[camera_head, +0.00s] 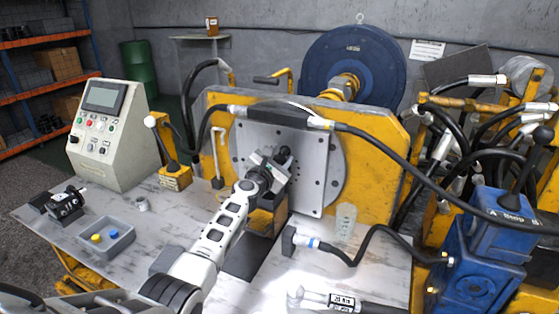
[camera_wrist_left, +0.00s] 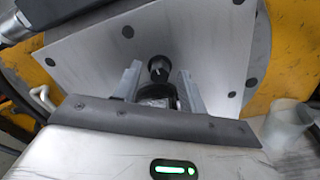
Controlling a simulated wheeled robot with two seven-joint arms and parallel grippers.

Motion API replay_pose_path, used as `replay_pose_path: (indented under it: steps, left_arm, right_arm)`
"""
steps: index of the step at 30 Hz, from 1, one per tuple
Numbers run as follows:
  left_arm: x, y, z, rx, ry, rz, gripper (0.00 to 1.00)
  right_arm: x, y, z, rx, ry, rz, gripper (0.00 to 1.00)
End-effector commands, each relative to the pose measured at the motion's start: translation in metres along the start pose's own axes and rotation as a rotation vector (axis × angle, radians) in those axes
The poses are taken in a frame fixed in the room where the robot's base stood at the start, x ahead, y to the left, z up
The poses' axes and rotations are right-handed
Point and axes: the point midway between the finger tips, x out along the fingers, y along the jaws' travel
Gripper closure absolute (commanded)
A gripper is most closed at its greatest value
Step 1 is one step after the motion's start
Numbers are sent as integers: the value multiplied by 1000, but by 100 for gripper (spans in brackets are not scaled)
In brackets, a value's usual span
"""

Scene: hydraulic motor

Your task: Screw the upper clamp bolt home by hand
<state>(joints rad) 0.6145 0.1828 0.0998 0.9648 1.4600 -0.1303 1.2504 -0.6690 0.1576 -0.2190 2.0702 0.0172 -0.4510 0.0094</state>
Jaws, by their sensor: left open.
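My left gripper (camera_head: 272,164) is in front of the grey mounting plate (camera_head: 312,180) on the yellow stand. In the left wrist view its two fingers (camera_wrist_left: 159,88) stand apart, one on each side of a dark round knob-like head (camera_wrist_left: 158,67). This head also shows in the head view (camera_head: 284,154), just beyond the fingers. It looks like the clamp bolt, but I cannot tell for sure. A dark part lies below it between the fingers. Finger contact cannot be made out. My right gripper is not in view.
A black hose (camera_head: 375,150) crosses the yellow stand (camera_head: 382,125). A control box (camera_head: 108,135), a grey tray (camera_head: 106,238) with yellow and blue pieces and a small motor (camera_head: 66,203) stand at left. A blue pump unit (camera_head: 480,260) stands at right.

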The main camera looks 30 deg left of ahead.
Motion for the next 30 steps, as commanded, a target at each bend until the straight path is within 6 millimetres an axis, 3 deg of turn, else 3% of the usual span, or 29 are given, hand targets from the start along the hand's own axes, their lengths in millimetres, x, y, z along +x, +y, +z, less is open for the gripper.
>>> replay_pose_path:
  steps: [3,8,20,30]
  left_arm:
    - [0,0,0,0,0,0,59]
    - [0,0,0,0,0,0,100]
    - [0,0,0,45,0,0,100]
    - [0,-1,-1,280,0,0,100]
  right_arm:
    - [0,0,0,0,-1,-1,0]
    - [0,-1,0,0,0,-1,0]
    - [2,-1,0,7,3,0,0]
    - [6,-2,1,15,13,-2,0]
